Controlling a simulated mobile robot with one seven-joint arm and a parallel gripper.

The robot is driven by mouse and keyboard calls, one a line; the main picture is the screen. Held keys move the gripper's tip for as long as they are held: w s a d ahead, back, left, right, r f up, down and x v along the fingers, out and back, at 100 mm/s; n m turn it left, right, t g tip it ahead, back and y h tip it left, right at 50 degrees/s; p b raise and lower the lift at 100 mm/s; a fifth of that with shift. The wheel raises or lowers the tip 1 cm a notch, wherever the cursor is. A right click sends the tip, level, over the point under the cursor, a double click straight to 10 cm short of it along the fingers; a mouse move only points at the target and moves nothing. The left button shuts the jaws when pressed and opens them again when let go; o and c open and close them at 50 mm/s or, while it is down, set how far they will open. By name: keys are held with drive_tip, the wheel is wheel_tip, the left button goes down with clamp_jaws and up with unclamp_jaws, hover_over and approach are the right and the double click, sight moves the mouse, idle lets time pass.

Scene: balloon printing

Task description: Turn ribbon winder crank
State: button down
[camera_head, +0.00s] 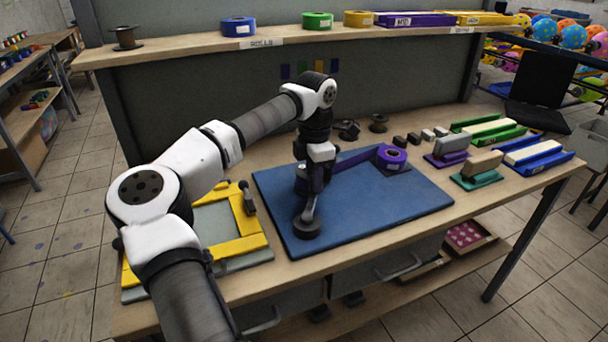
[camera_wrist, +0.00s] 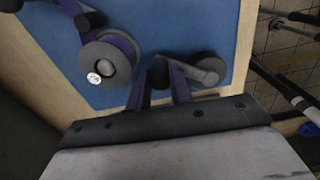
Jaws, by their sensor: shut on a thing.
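The ribbon winder stands on the blue mat (camera_head: 370,215). Its crank (camera_wrist: 207,70) shows in the wrist view as a grey round end with a short arm to a dark handle (camera_wrist: 158,70). In the head view the crank (camera_head: 307,224) is at the mat's left front, below my gripper (camera_head: 312,188). My gripper, also in the wrist view (camera_wrist: 158,84), is shut on the dark crank handle, one finger on each side. A purple ribbon roll (camera_head: 392,156) is at the mat's back; a spool with purple ribbon (camera_wrist: 108,62) shows in the wrist view. My gripper hides part of the winder.
A yellow frame (camera_head: 250,215) lies left of the mat. Purple, green and blue trays (camera_head: 538,157) and small blocks stand to the right. A shelf (camera_head: 290,41) with ribbon rolls runs above the back. The mat's right front is clear.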

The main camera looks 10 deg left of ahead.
drive_tip(key=d+m, duration=0.1)
drive_tip(key=m, duration=0.1)
drive_tip(key=d+m, duration=0.1)
drive_tip(key=shift+s+d+m, duration=0.2)
drive_tip(key=shift+d+m, duration=0.2)
drive_tip(key=d+m, duration=0.1)
drive_tip(key=s+m, duration=0.1)
drive_tip(key=shift+d+m, duration=0.3)
drive_tip(key=shift+d, duration=0.1)
drive_tip(key=s+d+m, duration=0.1)
drive_tip(key=m, duration=0.1)
drive_tip(key=d+m+b, duration=0.1)
drive_tip(key=m, duration=0.1)
drive_tip(key=shift+s, duration=0.4)
drive_tip(key=shift+s+d, duration=0.4)
drive_tip(key=shift+s, duration=0.1)
drive_tip(key=c, duration=1.3)
unclamp_jaws()
drive_tip(key=shift+o, duration=0.2)
wheel_tip(320, 180, up, 14)
drive_tip(key=b, duration=0.2)
